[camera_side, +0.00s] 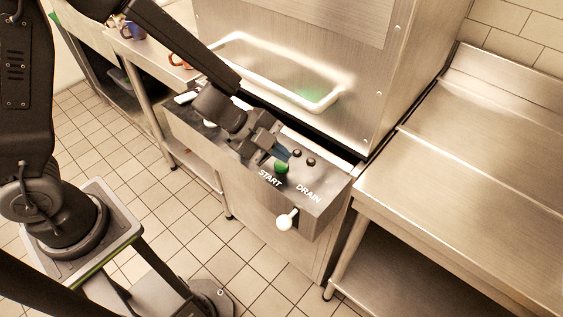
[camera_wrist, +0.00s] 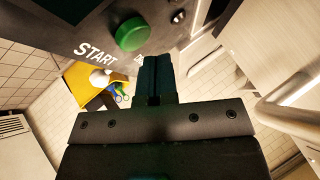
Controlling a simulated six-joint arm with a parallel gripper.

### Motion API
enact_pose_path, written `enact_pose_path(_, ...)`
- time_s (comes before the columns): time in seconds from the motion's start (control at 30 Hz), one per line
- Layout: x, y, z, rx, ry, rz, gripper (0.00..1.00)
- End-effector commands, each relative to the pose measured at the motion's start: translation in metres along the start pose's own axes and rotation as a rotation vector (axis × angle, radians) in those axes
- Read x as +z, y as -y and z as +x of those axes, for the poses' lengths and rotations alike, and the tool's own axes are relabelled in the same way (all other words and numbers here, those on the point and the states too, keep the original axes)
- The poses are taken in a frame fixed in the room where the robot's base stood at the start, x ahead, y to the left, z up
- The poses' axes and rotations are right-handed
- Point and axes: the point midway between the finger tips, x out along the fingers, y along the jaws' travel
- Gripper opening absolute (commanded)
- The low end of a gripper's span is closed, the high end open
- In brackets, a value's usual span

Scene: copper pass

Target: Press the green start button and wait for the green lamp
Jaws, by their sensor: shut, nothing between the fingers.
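The green start button (camera_side: 281,168) sits on the steel control panel (camera_side: 318,212) above the word START. In the wrist view the button (camera_wrist: 132,34) is a round green cap near the top, standing proud of the panel. My gripper (camera_side: 284,155) is shut and empty. In the side view its tips are just above and behind the button; I cannot tell whether they touch it. In the wrist view the gripper tips (camera_wrist: 155,62) show below and right of the button. A green glow (camera_side: 311,95) shows on the machine's steel front; the lamp itself is not clearly seen.
A white-knobbed lever (camera_side: 285,222) sticks out of the panel front. A steel table (camera_side: 480,170) is at the right, mostly bare.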

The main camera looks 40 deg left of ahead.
Motion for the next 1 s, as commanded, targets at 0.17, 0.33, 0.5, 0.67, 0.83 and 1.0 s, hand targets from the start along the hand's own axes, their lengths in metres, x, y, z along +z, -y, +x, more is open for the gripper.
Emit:
enact_pose_path(0.17,0.0,0.0,0.0,0.0,0.0,0.0,0.0)
enact_pose_path(0.33,0.0,0.0,0.0,0.0,0.0,0.0,0.0)
enact_pose_path(0.5,0.0,0.0,0.0,0.0,0.0,0.0,0.0)
enact_pose_path(0.67,0.0002,-0.0002,0.0002,0.0,0.0,0.0,0.0)
enact_pose_path(0.83,0.0025,-0.0026,0.0033,0.001,0.001,-0.002,0.0)
enact_pose_path(1.0,0.0045,-0.0044,0.0061,0.0,0.001,-0.001,0.0)
